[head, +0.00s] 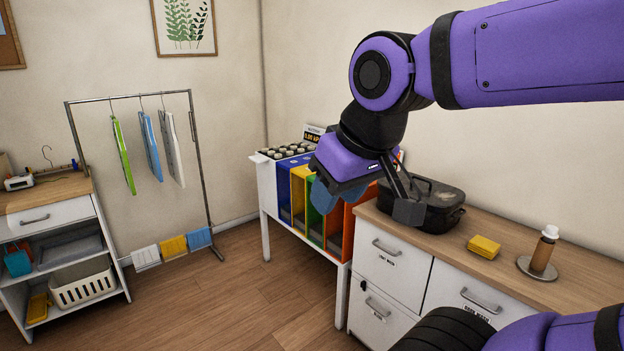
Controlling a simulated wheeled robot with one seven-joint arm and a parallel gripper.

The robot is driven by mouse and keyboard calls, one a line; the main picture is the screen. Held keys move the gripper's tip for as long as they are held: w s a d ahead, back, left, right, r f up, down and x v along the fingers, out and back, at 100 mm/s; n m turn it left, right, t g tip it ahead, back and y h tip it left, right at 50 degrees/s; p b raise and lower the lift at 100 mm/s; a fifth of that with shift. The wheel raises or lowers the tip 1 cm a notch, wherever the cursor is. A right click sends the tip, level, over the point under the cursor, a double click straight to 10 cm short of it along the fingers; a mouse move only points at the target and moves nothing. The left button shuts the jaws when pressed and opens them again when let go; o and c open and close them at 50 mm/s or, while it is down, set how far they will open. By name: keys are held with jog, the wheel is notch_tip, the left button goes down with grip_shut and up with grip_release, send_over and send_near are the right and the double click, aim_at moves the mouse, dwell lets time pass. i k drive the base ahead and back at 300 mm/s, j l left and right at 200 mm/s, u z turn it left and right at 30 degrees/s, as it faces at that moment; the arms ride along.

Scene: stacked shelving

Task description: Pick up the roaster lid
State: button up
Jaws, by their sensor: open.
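A black roaster (440,216) with a dark lid (438,190) sits on the wooden counter, right of the coloured bins. The lid appears to be on the roaster, and its left part is hidden behind my gripper. My gripper (365,202) hangs from the purple arm, open, with its fingers pointing down. In the picture its right finger overlaps the roaster's left front, and its left side lies over the bins. I see nothing between the fingers. I cannot tell how far the fingers are from the roaster.
A yellow sponge-like block (484,247) and a brown bottle on a round dish (541,266) stand on the counter (585,270) to the right. White drawers (378,262) are below. A bin unit (267,192), a clothes rack (202,170) and a shelf (65,252) stand left. Open floor lies between.

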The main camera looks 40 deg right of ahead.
aim_at(439, 198)
jog(key=i+z, duration=0.45)
jog(key=i+j+z, duration=0.2)
jog(key=i+z, duration=0.3)
jog(key=i+l+z, duration=0.1)
jog(key=z, duration=0.3)
jog(key=i+z, duration=0.55)
jog(key=z, duration=0.3)
jog(key=i+j+z, duration=0.2)
jog(key=z, duration=0.2)
